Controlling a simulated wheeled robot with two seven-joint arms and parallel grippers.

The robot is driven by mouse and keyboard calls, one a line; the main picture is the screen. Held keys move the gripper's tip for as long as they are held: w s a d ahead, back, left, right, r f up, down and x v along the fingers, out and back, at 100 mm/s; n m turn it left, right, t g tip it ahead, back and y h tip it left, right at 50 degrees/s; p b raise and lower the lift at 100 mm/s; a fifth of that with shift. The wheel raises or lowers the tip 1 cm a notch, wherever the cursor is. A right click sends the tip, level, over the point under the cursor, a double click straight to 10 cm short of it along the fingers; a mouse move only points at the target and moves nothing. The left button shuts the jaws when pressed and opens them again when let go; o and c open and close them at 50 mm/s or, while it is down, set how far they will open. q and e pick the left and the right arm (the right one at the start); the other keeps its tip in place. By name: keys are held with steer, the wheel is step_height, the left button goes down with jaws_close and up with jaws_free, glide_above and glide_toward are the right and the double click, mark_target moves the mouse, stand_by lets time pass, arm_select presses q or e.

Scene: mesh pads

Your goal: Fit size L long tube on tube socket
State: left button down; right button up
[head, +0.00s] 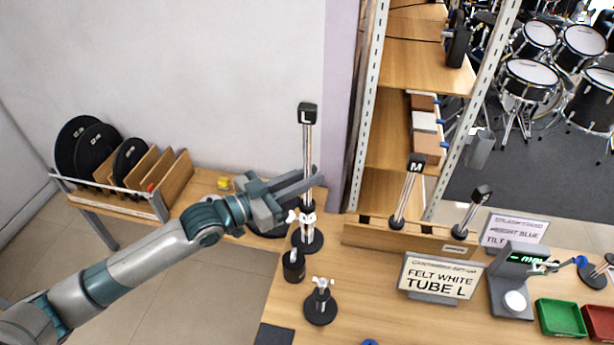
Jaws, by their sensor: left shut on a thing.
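The long tube with a black cap marked L (307,113) stands upright in the head view. My left gripper (310,184) reaches in from the left and is shut on the tube below its cap. Directly below is a black round-based stand (308,241) with white wing nuts near its top. The tube's lower end lines up with this stand, but I cannot tell whether it is inside or just in front. Another round-based stand (320,308) with a wing nut is nearer. My right gripper is not in view.
A short black cylinder (293,268) stands near the stands. A wooden rack (400,241) holds the M tube (408,190) and another tube (473,210). A sign (438,278) reads "FELT WHITE TUBE L". A scale-like device (513,285) and green tray (560,318) are right.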

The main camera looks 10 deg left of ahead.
arm_select(q)
steer(key=c, duration=1.6)
jaws_free()
steer(key=shift+c, duration=0.2)
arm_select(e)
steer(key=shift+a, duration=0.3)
